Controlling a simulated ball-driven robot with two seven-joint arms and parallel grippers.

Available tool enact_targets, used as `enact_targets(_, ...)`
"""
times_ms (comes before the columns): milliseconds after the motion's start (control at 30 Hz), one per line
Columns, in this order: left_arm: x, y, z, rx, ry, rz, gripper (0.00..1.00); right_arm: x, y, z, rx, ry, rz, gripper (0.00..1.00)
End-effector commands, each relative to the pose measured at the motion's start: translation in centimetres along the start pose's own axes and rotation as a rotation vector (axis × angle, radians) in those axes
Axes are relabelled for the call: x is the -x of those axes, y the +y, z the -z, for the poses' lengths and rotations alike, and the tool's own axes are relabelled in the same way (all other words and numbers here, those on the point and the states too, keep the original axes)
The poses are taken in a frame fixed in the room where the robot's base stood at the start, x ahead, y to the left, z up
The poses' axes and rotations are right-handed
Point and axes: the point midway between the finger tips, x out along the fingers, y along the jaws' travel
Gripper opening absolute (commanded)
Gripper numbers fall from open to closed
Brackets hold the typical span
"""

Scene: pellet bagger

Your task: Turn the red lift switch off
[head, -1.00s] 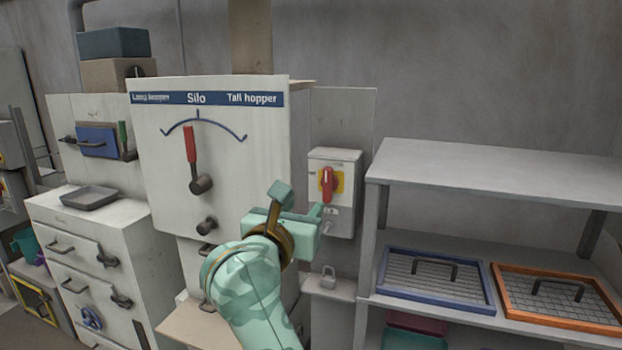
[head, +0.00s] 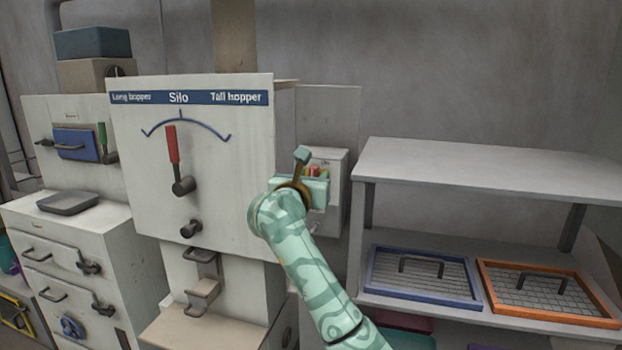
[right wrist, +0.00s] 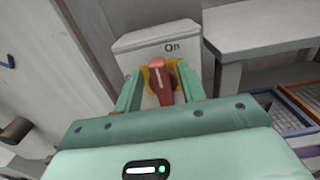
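The red lift switch (right wrist: 161,82) is a red rotary handle on a yellow plate, on the front of a pale switch box (right wrist: 150,42). The box has the word "On" at its upper right in the right wrist view. In the head view only a bit of the red switch (head: 314,170) shows behind my right gripper (head: 315,178). In the right wrist view the two green fingers of my right gripper (right wrist: 160,88) stand apart, one on each side of the red handle. Yellow shows between the left finger and the handle. My left gripper is not in view.
The silo panel (head: 240,150) with its red-handled lever stands just left of the switch box. A grey shelf (head: 470,170) stands to the right, holding a blue-framed screen (head: 370,268) and an orange-framed screen (head: 484,276).

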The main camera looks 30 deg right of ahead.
Motion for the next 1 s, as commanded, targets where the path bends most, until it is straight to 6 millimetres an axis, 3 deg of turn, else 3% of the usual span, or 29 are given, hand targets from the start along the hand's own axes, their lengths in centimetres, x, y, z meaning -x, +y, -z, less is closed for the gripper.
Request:
enact_targets(100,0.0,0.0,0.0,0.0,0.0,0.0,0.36,0.0,0.0,0.0,0.0,0.0,0.0,0.4)
enact_targets(233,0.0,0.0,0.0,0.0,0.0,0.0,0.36,0.0,0.0,0.0,0.001,0.0,0.0,0.04)
enact_targets(267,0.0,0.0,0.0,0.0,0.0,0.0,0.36,0.0,0.0,0.0,0.001,0.0,0.0,0.0)
enact_targets(667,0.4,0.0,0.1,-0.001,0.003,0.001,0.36,0.0,0.1,0.3,0.024,0.009,0.0,0.0)
enact_targets(1000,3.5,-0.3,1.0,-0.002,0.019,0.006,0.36,0.1,0.5,0.1,0.21,0.016,-0.001,0.0)
